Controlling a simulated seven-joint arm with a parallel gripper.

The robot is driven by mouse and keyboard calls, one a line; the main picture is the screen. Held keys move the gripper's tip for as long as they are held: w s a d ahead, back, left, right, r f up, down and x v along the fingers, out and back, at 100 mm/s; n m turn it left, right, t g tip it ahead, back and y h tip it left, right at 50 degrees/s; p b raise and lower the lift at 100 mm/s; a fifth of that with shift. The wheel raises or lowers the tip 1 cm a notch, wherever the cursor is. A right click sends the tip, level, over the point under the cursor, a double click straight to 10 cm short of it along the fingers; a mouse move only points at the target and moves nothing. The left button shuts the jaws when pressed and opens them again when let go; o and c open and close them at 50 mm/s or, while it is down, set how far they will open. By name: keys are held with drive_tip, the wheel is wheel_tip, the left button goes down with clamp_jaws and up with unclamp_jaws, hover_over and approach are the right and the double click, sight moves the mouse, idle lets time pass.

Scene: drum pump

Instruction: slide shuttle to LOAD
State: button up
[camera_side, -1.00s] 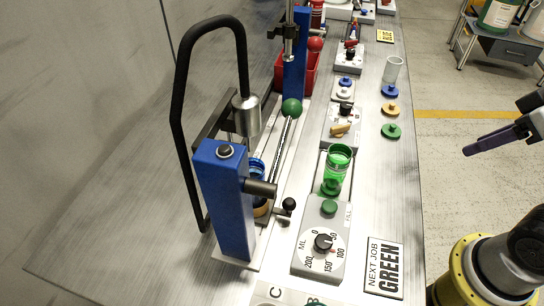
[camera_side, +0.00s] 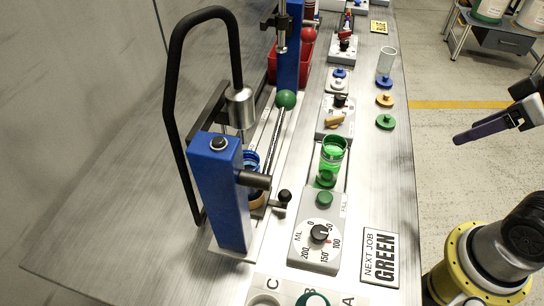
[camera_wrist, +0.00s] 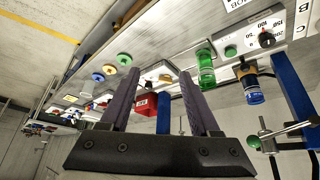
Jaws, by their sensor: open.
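I cannot pick out the shuttle for certain; a blue-rimmed cup (camera_side: 251,161) in a tan holder sits on the white rail behind the blue post (camera_side: 220,195), beside a black ball knob (camera_side: 284,196). The cup also shows in the wrist view (camera_wrist: 253,92). A green ball (camera_side: 286,99) stands farther along the rail. No LOAD label is readable. My gripper (camera_wrist: 160,72) is open and empty, its purple fingers apart. In the side view my gripper (camera_side: 462,138) hangs off the bench's right side, well away from the rail.
A green clear cup (camera_side: 332,160) stands behind a dial box (camera_side: 319,234). A NEXT JOB GREEN card (camera_side: 380,257), coloured lids (camera_side: 386,122) and a red bin (camera_side: 307,65) are on the bench.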

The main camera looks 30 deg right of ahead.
drive_tip(key=w+a+r+n+t, duration=0.1)
drive_tip(key=w+a+r, duration=0.15)
drive_tip(key=w, duration=0.25)
drive_tip(key=n+g+y, duration=0.3)
drive_tip(key=n+g, duration=0.1)
drive_tip(key=n, duration=0.4)
hover_over(288, 193)
drive_tip(key=s+d, duration=0.4)
wheel_tip(288, 193, down, 7)
drive_tip(key=x, duration=1.3)
drive_tip(key=shift+w+a, duration=0.25)
drive_tip(key=shift+w, duration=0.05)
clamp_jaws()
drive_tip(key=shift+r, duration=0.1)
